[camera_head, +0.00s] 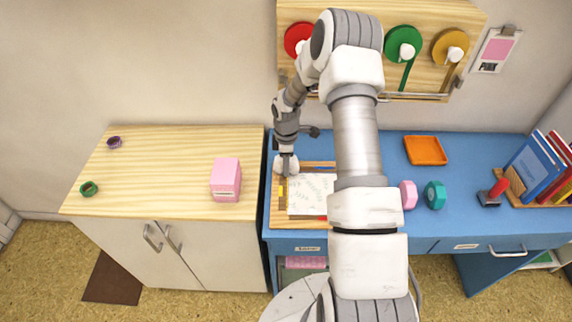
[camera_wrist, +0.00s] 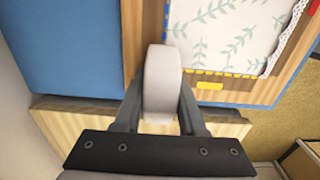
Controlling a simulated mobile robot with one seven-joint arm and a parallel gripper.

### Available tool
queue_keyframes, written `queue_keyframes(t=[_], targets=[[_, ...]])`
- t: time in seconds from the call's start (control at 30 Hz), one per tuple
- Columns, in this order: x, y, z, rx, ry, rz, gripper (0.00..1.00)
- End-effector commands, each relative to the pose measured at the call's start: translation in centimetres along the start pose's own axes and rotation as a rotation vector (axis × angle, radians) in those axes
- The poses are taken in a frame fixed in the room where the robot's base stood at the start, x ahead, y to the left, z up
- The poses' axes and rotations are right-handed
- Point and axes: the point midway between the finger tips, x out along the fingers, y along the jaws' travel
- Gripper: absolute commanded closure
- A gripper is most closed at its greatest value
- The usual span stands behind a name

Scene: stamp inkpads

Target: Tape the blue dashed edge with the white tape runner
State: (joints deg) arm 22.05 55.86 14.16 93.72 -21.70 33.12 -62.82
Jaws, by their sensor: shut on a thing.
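My gripper (camera_head: 285,156) is shut on the white tape runner (camera_wrist: 162,80), a rounded white body between the two fingers in the wrist view. The runner also shows in the head view (camera_head: 286,166), at the left end of a wooden board. The leaf-patterned sheet (camera_wrist: 222,35) lies on the board. I cannot tell whether the runner touches the sheet. In the head view my arm hides the sheet's right part.
The wooden board (camera_wrist: 132,40) lies on the blue desk (camera_wrist: 60,50). A yellow tab (camera_wrist: 209,86) sits beside the dashed edge. A pink box (camera_head: 226,180) stands on the wooden cabinet to the left. Pink (camera_head: 408,194) and teal (camera_head: 435,194) objects stand to the right.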

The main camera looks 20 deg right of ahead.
Motion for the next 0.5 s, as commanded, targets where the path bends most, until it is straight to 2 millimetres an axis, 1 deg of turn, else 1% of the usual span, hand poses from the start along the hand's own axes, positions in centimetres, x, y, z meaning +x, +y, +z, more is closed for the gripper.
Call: queue_keyframes(t=[0.5], targets=[[0.0,0.0,3.0,0.002,0.0,-0.001,1.0]])
